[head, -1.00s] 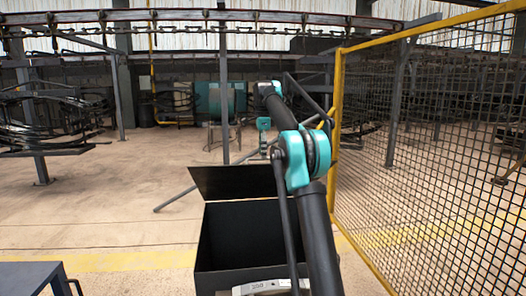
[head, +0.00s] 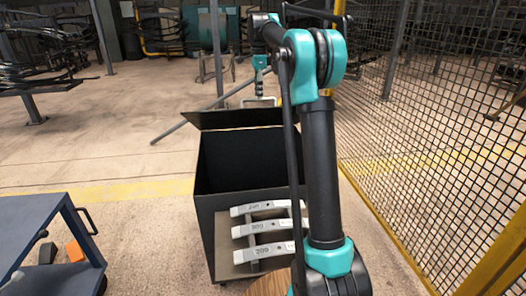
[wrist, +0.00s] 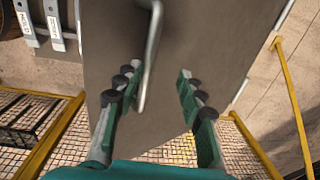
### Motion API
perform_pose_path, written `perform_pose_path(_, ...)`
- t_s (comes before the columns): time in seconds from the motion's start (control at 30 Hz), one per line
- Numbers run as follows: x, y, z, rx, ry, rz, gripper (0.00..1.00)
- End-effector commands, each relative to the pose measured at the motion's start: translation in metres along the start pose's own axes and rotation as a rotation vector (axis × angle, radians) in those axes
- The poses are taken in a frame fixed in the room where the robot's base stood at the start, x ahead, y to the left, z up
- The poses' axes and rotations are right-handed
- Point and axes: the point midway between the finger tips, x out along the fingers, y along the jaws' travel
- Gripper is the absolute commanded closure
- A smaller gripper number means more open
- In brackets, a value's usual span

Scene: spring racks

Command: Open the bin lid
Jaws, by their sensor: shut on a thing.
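The bin (head: 205,205) is a dark box with its top open in the head view. Its lid (head: 230,119) is swung up and leans back at the far edge. In the wrist view the lid is a flat grey panel (wrist: 200,45) with a bent metal handle (wrist: 151,55). My gripper (wrist: 158,95) is at this handle, with a finger on either side and the handle close to the left finger. The gripper also shows beyond the lid in the head view (head: 260,88), where the handle (head: 258,101) is partly visible. My arm hides the bin's right side.
Several pale labelled bars (head: 262,227) are on the bin's front. A blue-grey cart (head: 35,225) stands at the left. A mesh fence (head: 440,120) with yellow posts runs along the right. A slanted bar (head: 190,123) lies behind the bin.

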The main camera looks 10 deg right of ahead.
Motion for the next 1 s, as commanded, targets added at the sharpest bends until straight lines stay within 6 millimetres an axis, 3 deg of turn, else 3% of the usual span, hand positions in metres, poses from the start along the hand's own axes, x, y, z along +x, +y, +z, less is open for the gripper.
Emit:
perform_pose_path(0.5, 0.073, 0.06, 0.0, 0.0, 0.0, 0.0, 0.68)
perform_pose_path(1.0, 0.152, 0.103, 0.0, 0.0, 0.0, 0.001, 0.68)
